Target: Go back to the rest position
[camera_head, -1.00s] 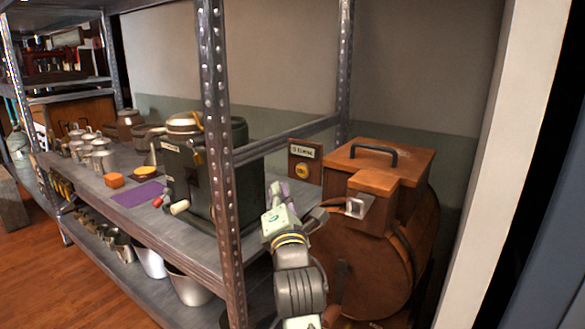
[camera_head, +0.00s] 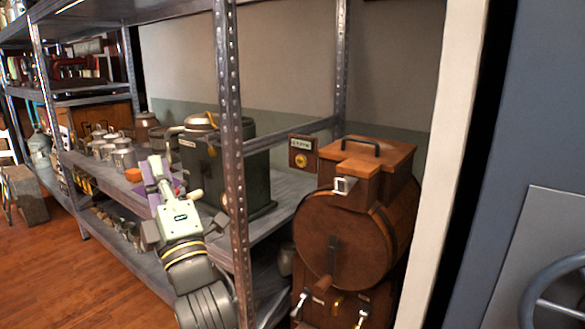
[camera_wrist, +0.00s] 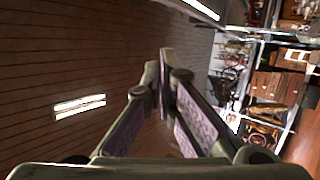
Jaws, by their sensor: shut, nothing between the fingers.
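My gripper (camera_head: 158,178) is in front of the shelf in the head view, left of the near metal post. In the wrist view my gripper (camera_wrist: 165,85) shows its two fingers, with purple inner pads, meeting at the tips with nothing between them.
A metal shelf post (camera_head: 232,150) stands close to the right of my arm. A dark green machine (camera_head: 255,165) is on the shelf behind. A wooden drum machine (camera_head: 345,235) stands at the right. The wooden floor (camera_head: 95,290) at the lower left is open.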

